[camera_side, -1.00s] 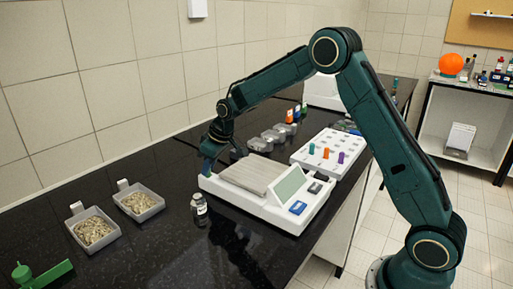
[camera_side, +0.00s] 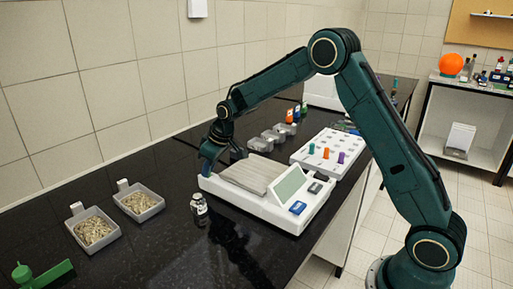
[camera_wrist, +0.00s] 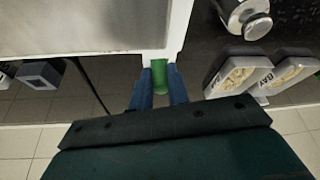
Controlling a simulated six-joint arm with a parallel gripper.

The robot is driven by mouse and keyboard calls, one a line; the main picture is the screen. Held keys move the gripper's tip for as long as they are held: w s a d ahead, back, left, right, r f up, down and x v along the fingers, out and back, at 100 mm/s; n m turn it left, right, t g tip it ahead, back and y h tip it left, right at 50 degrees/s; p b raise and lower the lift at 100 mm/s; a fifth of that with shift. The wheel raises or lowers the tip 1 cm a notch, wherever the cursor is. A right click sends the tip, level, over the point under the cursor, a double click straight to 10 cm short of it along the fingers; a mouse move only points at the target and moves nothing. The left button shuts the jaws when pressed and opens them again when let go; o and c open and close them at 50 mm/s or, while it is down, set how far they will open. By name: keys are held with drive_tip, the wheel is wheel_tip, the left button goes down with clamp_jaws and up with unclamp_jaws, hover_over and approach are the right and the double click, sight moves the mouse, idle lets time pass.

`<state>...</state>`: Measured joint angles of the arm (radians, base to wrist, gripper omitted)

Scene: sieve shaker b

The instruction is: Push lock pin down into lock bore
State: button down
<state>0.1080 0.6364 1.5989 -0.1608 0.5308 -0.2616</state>
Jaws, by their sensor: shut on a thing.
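My gripper (camera_side: 208,160) is at the back left corner of the white machine (camera_side: 280,217), low beside its grey ribbed plate (camera_side: 252,174). In the wrist view the two blue fingers (camera_wrist: 159,88) are shut on a green pin (camera_wrist: 158,75), taken to be the lock pin. The pin stands between the fingers at the corner of the machine's white rim (camera_wrist: 184,25). The lock bore is hidden, and I cannot tell how deep the pin sits. The side view does not show the pin clearly.
Two grey trays of grains (camera_side: 93,231) (camera_side: 139,204) lie further left. A white rack with coloured pegs (camera_side: 328,150) stands behind the machine.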

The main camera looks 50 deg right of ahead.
drive_tip(key=c, duration=1.3)
unclamp_jaws()
drive_tip(key=shift+r, duration=0.15)
drive_tip(key=shift+r, duration=4.35)
